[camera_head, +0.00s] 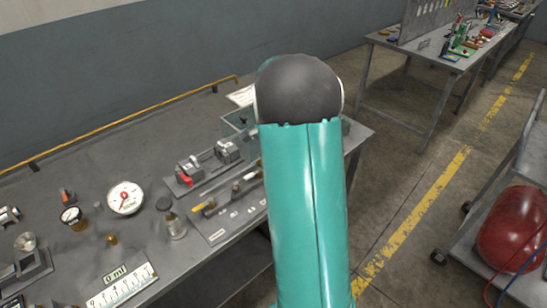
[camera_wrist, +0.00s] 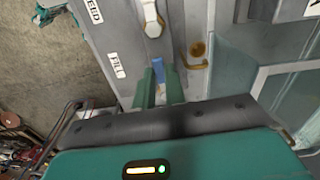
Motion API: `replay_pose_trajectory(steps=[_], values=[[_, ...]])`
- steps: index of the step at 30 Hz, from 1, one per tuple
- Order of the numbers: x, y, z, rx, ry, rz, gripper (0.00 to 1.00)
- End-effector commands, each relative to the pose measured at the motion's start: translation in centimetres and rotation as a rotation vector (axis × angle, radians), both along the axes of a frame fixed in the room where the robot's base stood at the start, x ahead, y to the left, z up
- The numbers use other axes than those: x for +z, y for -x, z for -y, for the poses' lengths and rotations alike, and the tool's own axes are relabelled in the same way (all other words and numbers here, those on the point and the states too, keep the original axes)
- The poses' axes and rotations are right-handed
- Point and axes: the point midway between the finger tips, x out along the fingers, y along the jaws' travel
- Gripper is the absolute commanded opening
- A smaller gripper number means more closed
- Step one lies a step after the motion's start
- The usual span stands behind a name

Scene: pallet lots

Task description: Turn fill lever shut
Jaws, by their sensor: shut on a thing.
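The fill lever (camera_wrist: 158,64) shows in the wrist view as a small blue handle on a grey panel (camera_wrist: 130,45), close to a white label reading FILL (camera_wrist: 116,65). My gripper (camera_wrist: 160,82) has its two green fingers either side of the lever and is shut on it. The fingers and the gripper body hide the lower part of the lever, and its pivot is not clear. In the head view my own arm covers the gripper and the fill lever.
A white lever (camera_wrist: 152,22) stands just beyond on the same panel, and a brass-coloured hook (camera_wrist: 197,58) is to the right. A clear-walled bin (camera_wrist: 230,75) is close on the right. A gauge (camera_head: 125,198) and several fittings crowd the bench (camera_head: 110,160).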

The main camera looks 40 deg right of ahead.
Motion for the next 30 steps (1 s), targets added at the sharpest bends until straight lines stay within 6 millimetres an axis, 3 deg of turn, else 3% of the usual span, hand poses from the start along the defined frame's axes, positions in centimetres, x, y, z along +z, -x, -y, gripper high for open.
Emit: replay_pose_trajectory(steps=[20, 21, 23, 30], values=[[0.07, -0.34, 0.05, -0.071, 0.001, 0.003, 0.00], [0.07, -0.35, 0.06, -0.071, 0.001, 0.003, 0.20], [0.06, -0.34, 0.05, -0.070, 0.001, 0.002, 0.32], [0.03, -0.34, 0.00, -0.069, 0.001, 0.002, 0.34]])
